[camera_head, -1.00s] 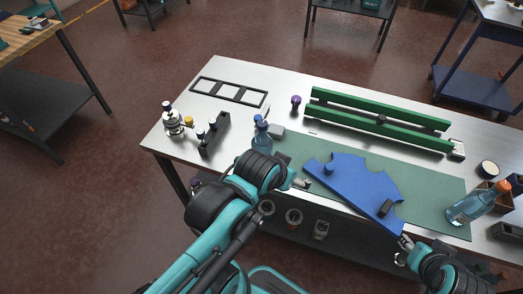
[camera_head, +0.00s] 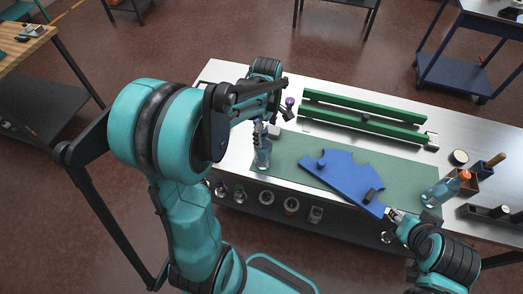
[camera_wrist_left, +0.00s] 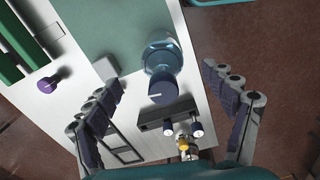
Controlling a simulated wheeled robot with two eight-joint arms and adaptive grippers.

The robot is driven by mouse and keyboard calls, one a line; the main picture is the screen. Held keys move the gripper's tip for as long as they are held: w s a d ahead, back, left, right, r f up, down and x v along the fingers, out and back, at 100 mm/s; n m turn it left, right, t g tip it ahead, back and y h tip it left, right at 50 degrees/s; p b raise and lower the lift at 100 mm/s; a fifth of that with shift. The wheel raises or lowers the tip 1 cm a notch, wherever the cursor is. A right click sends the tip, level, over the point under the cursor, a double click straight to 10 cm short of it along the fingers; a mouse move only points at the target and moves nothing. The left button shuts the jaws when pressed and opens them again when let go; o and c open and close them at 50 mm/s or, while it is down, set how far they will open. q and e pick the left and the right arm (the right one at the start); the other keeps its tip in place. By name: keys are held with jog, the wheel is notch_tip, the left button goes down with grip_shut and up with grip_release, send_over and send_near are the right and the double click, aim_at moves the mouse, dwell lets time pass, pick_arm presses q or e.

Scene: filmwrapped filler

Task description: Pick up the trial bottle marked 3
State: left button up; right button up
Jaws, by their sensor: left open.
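A clear blue bottle with a dark blue cap (camera_head: 262,153) stands upright at the left end of the green mat. In the left wrist view the bottle (camera_wrist_left: 163,56) is seen from above, its cap carrying a short pale mark. I cannot read a number on it. My left gripper (camera_head: 272,121) is open and empty just above this bottle; in the wrist view its fingers lie on either side of the cap, apart from it. Another blue bottle with an orange cap (camera_head: 438,191) stands at the right. My right gripper (camera_head: 394,214) is by the blue plate's near tip; its jaws are unclear.
The blue plate (camera_head: 340,177) lies on the green mat (camera_head: 405,170). Green rails (camera_head: 365,121) run behind. The wrist view shows a dark rack (camera_wrist_left: 152,122) with capped vials beyond the bottle, a purple knob (camera_wrist_left: 45,84) and a grey block (camera_wrist_left: 107,68) nearby.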

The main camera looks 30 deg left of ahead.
aim_at(263, 142)
pick_arm(q)
jog(key=f, duration=0.2)
jog(key=f+b, duration=0.1)
jog(key=f, duration=0.1)
jog(key=a+f, duration=0.1)
jog(key=f, duration=0.1)
jog(key=shift+s+f, duration=0.1)
jog(key=shift+f, duration=0.3)
jog(key=shift+r, duration=0.1)
grip_shut()
